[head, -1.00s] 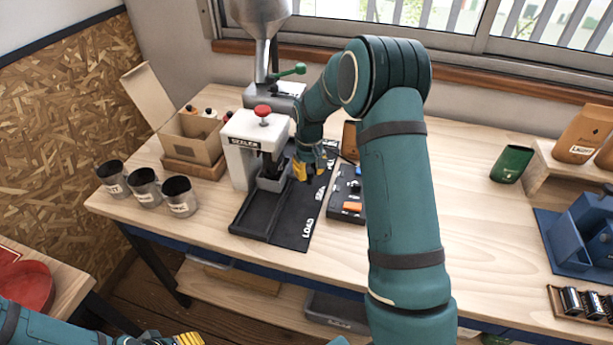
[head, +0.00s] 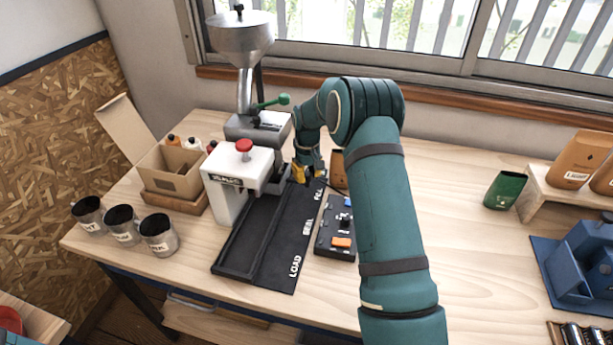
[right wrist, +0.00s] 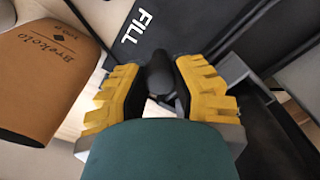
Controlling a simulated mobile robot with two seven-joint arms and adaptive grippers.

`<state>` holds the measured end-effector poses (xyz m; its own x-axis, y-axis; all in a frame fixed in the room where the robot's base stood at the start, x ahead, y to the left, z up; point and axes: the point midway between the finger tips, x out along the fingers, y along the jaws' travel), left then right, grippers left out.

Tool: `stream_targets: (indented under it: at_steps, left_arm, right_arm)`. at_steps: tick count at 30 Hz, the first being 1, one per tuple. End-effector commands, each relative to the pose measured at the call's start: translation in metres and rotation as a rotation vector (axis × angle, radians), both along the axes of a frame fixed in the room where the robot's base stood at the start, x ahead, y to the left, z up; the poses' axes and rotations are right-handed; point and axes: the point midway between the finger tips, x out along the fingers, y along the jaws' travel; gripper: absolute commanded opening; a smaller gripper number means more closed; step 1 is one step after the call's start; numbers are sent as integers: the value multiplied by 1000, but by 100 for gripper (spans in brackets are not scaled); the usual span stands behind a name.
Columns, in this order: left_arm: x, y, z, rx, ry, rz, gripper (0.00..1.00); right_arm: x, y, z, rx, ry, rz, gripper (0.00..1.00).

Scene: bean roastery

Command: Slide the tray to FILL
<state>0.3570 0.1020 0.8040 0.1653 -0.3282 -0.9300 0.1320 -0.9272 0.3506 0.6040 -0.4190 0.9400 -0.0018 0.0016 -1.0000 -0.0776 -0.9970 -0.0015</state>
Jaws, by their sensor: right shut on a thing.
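The black rail base (head: 243,240) runs along the bench, and its strip is marked LOAD, SEAL and FILL, with LOAD nearest me. The FILL word (right wrist: 136,26) shows large in the right wrist view. My right gripper (head: 308,174) is at the FILL end, shut on the dark round knob of the tray (right wrist: 160,72). The grey tray (right wrist: 233,68) shows only in part beside the fingers; the sealer and gripper hide most of it in the head view. The LOAD end of the channel is empty. My left gripper is out of view.
The white sealer (head: 238,180) with a red knob stands over the rail. The metal hopper (head: 240,40) with a green lever is behind it. A control box (head: 336,228) and an orange-brown pouch (right wrist: 42,80) are close on the right. Several metal cups (head: 122,226) stand left.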

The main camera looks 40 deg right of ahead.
Motion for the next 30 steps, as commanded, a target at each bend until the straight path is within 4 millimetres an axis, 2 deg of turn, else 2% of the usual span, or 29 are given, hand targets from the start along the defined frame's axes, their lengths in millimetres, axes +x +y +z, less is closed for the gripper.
stream_targets:
  at_steps: [12,13,15,25,30]
  left_arm:
    - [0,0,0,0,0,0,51]
    - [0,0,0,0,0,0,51]
    - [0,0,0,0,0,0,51]
    - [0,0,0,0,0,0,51]
    - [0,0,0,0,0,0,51]
  right_arm:
    - [1,-4,-1,-5,-5,-2,0]
    - [1,-4,-1,-5,-6,-2,38]
    - [2,-4,0,-5,-6,-2,61]
    - [1,-2,1,-3,-4,-1,61]
    - [2,-2,18,-4,-8,-1,61]
